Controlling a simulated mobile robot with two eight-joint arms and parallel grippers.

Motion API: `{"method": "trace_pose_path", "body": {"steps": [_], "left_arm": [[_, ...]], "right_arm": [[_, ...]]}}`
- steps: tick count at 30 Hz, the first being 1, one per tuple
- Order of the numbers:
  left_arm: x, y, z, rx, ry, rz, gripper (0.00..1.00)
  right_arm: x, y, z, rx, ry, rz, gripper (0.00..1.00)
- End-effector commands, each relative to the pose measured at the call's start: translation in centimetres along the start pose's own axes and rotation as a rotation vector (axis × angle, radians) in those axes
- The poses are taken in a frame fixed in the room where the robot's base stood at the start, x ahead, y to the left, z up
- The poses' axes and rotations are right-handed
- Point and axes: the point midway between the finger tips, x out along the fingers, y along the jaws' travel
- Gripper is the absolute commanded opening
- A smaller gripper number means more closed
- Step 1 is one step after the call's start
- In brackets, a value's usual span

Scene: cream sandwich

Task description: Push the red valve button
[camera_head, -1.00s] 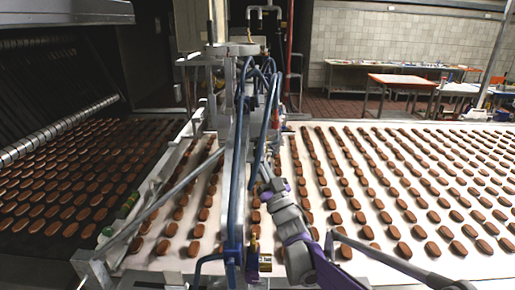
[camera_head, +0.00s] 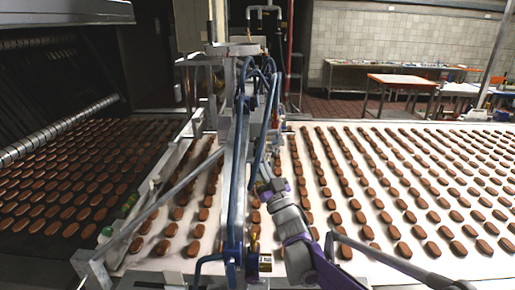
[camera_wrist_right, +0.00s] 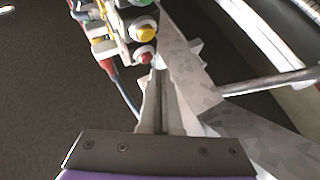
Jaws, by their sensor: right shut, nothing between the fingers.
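The red valve button (camera_wrist_right: 145,57) shows in the right wrist view, at the lower end of a row of buttons on a valve block. A yellow button (camera_wrist_right: 145,33) sits just above it and a green one (camera_wrist_right: 143,3) at the top edge. My right gripper (camera_wrist_right: 158,72) is shut and empty, its fingertips right beside the red button's lower right edge. I cannot tell whether they touch it. In the head view the right arm reaches up to the machine frame, and its fingertips are hard to make out behind the blue hoses. My left gripper is not in view.
A metal frame with blue hoses (camera_head: 233,190) stands upright by the right arm. A grey metal beam (camera_wrist_right: 190,65) runs close to the right of the fingers. A white belt (camera_head: 400,262) with rows of brown biscuits lies right of the frame.

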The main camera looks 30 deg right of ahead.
Motion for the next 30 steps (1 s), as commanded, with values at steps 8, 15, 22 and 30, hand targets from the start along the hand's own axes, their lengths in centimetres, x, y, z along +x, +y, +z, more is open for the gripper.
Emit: {"method": "trace_pose_path", "body": {"steps": [8,15,22,30], "left_arm": [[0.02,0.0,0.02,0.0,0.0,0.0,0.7],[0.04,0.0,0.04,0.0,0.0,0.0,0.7],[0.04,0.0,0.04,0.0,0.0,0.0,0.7],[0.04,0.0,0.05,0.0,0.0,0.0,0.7]], "right_arm": [[0.26,0.2,0.2,0.0,0.0,0.0,0.0],[0.61,0.45,0.43,0.0,0.0,0.0,0.0],[0.6,0.44,0.43,0.0,0.0,0.0,0.0],[0.78,0.57,0.56,0.0,0.0,0.0,0.0]]}}
